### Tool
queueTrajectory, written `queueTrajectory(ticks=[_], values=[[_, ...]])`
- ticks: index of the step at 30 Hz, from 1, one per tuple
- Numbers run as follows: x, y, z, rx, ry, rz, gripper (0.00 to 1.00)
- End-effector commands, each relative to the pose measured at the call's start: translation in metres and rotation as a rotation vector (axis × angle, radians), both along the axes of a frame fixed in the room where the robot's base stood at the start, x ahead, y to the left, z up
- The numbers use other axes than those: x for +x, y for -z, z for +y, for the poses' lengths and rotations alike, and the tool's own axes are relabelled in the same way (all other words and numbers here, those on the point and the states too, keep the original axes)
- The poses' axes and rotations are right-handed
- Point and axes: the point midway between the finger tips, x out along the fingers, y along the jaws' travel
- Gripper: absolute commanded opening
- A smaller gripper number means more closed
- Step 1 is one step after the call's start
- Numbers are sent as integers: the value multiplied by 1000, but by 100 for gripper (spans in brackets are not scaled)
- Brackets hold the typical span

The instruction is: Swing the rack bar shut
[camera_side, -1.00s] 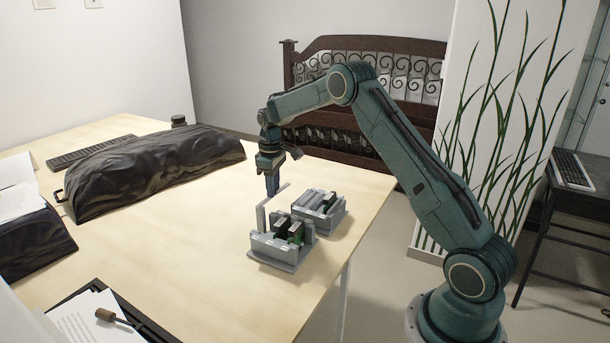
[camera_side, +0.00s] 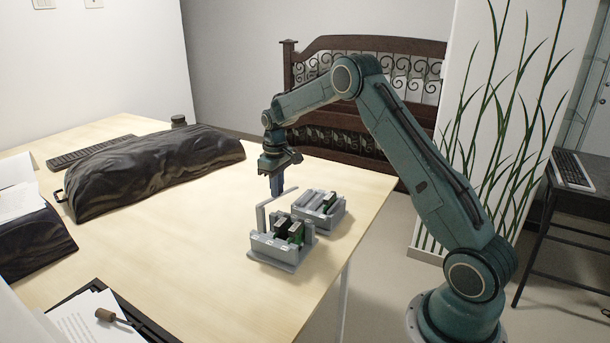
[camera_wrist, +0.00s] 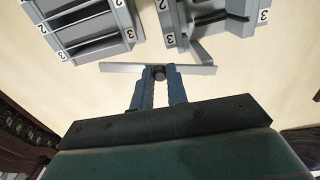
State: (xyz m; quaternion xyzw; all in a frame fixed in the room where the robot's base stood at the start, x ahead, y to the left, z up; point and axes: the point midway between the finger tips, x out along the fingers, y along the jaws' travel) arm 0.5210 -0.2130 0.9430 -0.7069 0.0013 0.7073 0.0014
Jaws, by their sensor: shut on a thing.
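The rack bar (camera_side: 262,218) is a thin grey bent bar. Its upright part rises at the left corner of the near rack (camera_side: 272,260), and its long part reaches out level, away from that rack's top. My gripper (camera_side: 276,190) points down at this long part. In the wrist view my gripper (camera_wrist: 158,78) is shut on a small dark knob (camera_wrist: 158,73) on the rack bar (camera_wrist: 120,67). There the bar stands clear of the rack (camera_wrist: 212,18) and joins it by an angled piece. Green boards (camera_side: 290,231) sit in the near rack.
A second grey rack (camera_side: 330,221) with a green board stands just behind and right of the near one; it is at the left in the wrist view (camera_wrist: 90,28). A black covered mound (camera_side: 155,170) lies to the left. The table (camera_side: 190,260) is clear in front.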

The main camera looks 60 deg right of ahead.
Motion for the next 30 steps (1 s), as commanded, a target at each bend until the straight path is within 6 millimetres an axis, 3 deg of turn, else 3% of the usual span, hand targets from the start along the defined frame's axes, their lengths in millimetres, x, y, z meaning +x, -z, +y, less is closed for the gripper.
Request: queueTrajectory(ticks=[30], values=[[-44, -2, 41, -1, 948, -2, 0]])
